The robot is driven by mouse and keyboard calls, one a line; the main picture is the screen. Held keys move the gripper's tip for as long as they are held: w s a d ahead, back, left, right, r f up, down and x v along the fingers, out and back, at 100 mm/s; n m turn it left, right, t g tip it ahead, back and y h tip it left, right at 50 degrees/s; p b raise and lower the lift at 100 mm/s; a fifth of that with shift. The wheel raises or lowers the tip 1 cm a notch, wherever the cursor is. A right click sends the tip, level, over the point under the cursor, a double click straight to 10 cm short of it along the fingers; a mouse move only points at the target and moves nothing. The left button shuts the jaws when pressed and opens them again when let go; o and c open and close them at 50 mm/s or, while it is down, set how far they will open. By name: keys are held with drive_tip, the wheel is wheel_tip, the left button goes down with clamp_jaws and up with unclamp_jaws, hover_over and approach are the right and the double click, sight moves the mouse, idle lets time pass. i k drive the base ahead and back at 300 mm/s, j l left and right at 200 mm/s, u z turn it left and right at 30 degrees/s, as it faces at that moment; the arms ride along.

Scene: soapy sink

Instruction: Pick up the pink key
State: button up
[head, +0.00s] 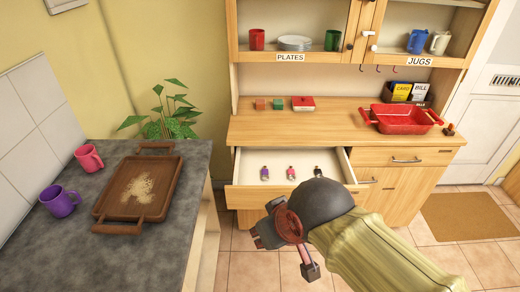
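The pink key (291,171) lies in the open drawer (248,163) of the wooden dresser, in the middle of a row of three small keys. A purple key (265,172) lies to its left and a dark key (317,171) to its right. All three are small in the view, and the pink key is in plain sight. My gripper (287,243) is in front of the drawer, nearer the camera and apart from the keys. Its fingers are seen at an awkward angle, so I cannot tell how far apart they are. I see nothing held in it.
A grey counter (85,245) at left holds a brown tray (157,213), a pink mug (89,158) and a purple mug (60,201).

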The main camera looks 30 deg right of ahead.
sight(291, 171)
drive_tip(key=z, duration=0.95)
